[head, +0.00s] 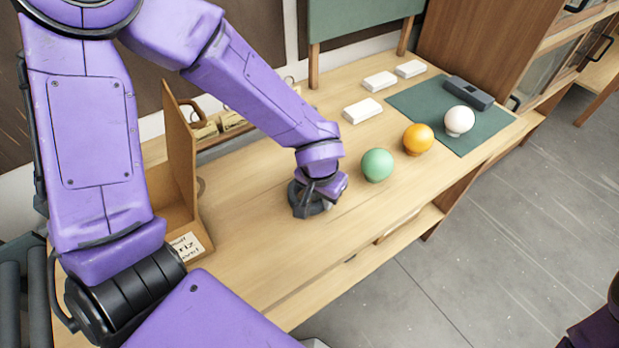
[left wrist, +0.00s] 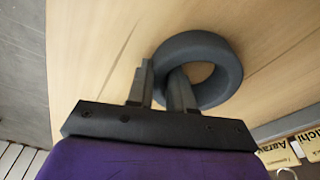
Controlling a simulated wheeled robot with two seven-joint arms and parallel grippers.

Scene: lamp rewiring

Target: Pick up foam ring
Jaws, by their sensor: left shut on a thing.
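The foam ring (left wrist: 205,46) is a thick dark grey ring lying on the wooden tabletop in the left wrist view. My left gripper (left wrist: 161,70) has one finger outside the ring and the other inside its hole, shut on the ring's wall. In the head view my left gripper (head: 305,200) is low over the middle of the table, and the ring is hard to tell apart from the dark fingers there. My right gripper is not in view.
White blocks (head: 362,111) lie behind. A dark grey case (head: 468,93) lies on a green mat (head: 412,101). A wooden holder (head: 181,165) stands left. The table front is clear.

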